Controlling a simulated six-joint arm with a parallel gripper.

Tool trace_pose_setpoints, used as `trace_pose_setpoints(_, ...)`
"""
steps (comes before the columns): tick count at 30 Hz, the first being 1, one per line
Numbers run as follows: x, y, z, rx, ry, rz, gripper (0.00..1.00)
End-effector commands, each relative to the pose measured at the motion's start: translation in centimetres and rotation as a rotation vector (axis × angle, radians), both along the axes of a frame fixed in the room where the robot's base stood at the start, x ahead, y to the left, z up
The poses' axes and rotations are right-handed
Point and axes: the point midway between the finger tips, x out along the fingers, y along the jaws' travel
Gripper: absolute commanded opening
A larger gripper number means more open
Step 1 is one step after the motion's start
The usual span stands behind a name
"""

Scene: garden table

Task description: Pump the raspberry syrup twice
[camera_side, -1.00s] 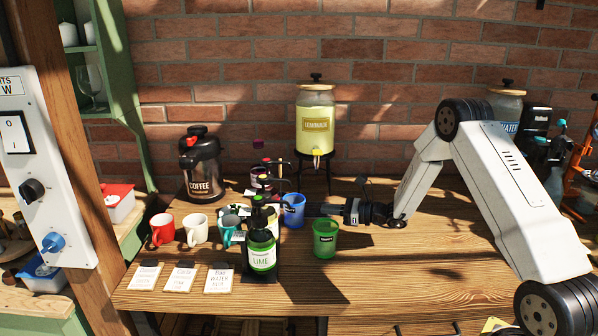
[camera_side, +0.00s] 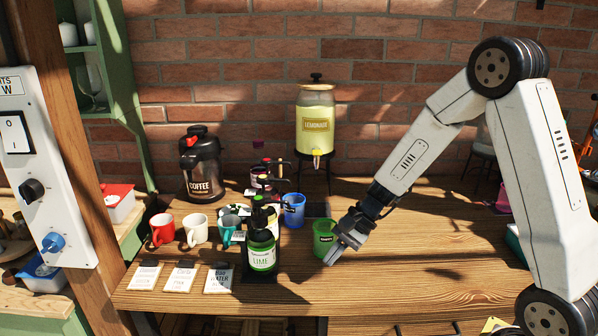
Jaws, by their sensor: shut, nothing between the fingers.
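A dark pump bottle with a green LIME label (camera_side: 262,252) stands near the front of the table. More dark pump tops (camera_side: 266,168) show behind it, partly hidden. I cannot read a raspberry label on any bottle, so I cannot tell which one is the raspberry syrup. My gripper (camera_side: 333,256) is shut and empty. It points down and left, low over the table, at the front right of a green cup (camera_side: 322,234), and covers part of it. I cannot tell whether it touches the cup. It is to the right of the lime bottle, apart from it.
A blue cup (camera_side: 293,212) stands behind the lime bottle. Red (camera_side: 162,229), white (camera_side: 196,230) and teal (camera_side: 229,231) mugs are at left, with labelled cards (camera_side: 181,278) in front. A coffee pot (camera_side: 201,165) and lemonade dispenser (camera_side: 316,130) stand at the back.

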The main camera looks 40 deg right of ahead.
Motion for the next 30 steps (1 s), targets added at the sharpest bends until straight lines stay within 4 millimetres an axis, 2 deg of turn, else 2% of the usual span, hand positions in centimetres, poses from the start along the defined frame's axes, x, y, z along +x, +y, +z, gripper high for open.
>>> trace_pose_setpoints(6, -4.2, 1.0, -0.2, -0.246, -0.034, 0.276, 0.0)
trace_pose_setpoints(15, -8.3, 0.9, 0.2, -0.563, -0.156, 0.661, 0.0)
trace_pose_setpoints(21, -9.4, 0.7, 0.6, -0.701, -0.245, 0.848, 0.0)
trace_pose_setpoints(30, -10.3, 0.8, 1.2, -0.816, -0.341, 1.019, 0.0)
